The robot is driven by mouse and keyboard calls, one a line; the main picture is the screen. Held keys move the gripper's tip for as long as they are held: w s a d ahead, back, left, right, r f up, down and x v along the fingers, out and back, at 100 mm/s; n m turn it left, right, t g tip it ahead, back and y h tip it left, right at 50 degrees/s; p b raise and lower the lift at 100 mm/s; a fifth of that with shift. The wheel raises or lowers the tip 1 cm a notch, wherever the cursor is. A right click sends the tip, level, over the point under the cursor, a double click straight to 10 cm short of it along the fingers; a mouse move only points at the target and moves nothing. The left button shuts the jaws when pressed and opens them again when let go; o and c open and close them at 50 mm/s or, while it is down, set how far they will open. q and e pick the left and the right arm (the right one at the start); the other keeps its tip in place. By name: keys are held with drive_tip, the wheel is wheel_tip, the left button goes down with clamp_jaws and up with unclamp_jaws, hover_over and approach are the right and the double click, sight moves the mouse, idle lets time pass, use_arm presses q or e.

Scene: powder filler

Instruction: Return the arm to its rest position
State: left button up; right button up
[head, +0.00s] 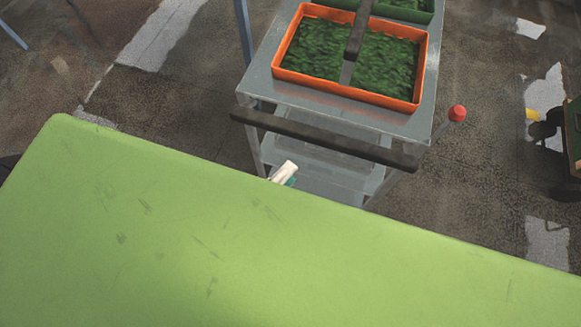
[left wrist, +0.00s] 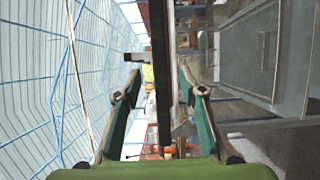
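My left gripper (left wrist: 159,82) shows in the left wrist view with its two teal-sided fingers wide apart, so it is open. No object is clearly held. A long dark bar (left wrist: 159,50) runs through the view between the fingers; I cannot tell how far beyond them it is. In the head view only a small pale and teal piece of the left gripper (head: 286,172) shows, in front of the trolley's lower shelf. The rest is hidden behind a large green part of mine. My right gripper is in neither view.
A grey metal trolley (head: 258,84) with a dark handle bar (head: 320,139) stands ahead. On it sits an orange tray (head: 345,89) of green material, with a second green-filled tray (head: 405,9) behind. A red knob (head: 457,113) sticks out to its right.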

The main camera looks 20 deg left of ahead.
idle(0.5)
use_arm(q)
drive_tip(key=s+a+f+m+g+y+b, duration=0.1)
drive_tip(key=a+f+m+g, duration=0.15)
drive_tip(key=f, duration=0.95)
drive_tip(key=s+a+f+m+g+y+b, duration=0.1)
drive_tip(key=a+f+m+g, duration=0.2)
drive_tip(key=f, duration=0.9)
drive_tip(key=s+a+f+m+g+y+b, duration=0.15)
drive_tip(key=f+m, duration=0.25)
drive_tip(key=f, duration=0.8)
drive_tip(key=s+a+f+m+g+y, duration=0.1)
drive_tip(key=s+a+f+m+g, duration=0.2)
drive_tip(key=s+f, duration=0.5)
drive_tip(key=s+a+f+m+g+y+b, duration=0.1)
drive_tip(key=s+a+f+m+g+y, duration=0.1)
drive_tip(key=s+f, duration=0.6)
wheel_tip(320, 180, down, 5)
drive_tip(key=a+m+g, duration=0.1)
drive_tip(key=a+g, duration=0.1)
drive_tip(key=g, duration=0.1)
drive_tip(key=shift+s+g, duration=0.3)
drive_tip(key=shift+s, duration=0.05)
